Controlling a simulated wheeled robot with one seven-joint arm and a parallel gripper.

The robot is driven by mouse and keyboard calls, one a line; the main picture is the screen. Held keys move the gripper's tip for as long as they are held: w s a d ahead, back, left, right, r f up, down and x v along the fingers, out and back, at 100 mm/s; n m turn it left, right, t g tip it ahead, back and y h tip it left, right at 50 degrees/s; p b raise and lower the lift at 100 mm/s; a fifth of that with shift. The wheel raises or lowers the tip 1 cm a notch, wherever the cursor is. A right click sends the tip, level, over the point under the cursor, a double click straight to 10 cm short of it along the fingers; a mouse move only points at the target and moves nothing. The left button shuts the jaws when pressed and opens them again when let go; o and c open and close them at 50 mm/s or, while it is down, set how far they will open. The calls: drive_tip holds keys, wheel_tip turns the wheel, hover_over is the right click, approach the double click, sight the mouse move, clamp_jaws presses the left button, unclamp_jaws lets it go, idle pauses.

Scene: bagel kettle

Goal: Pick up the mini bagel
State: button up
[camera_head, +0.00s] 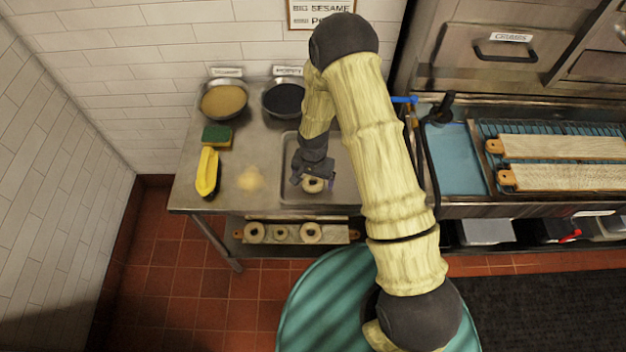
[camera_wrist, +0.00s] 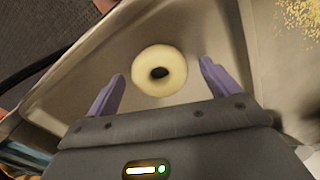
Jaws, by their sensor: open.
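A pale mini bagel (camera_head: 312,185) lies in a shallow metal tray on the steel table, just below my gripper. In the wrist view the mini bagel (camera_wrist: 159,71) is a round ring with a dark hole, lying flat on the tray floor. My gripper (camera_wrist: 163,80) is open. Its two purple fingers stand left and right of the bagel, with a gap on each side, and do not appear to touch it. In the head view my gripper (camera_head: 314,180) is over the tray, and my arm hides the tray's right part.
The metal tray (camera_head: 290,190) has raised walls. Other bagels (camera_head: 254,232) lie on a board below. A blue-topped kettle station (camera_head: 455,160) is right.

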drive_tip(key=shift+f, duration=0.1)
idle(0.4)
drive_tip(key=c, duration=1)
drive_tip(key=shift+c, duration=0.2)
wheel_tip(320, 180, up, 10)
drive_tip(key=b, duration=0.2)
drive_tip(key=shift+b, duration=0.4)
drive_tip(key=shift+d, duration=0.1)
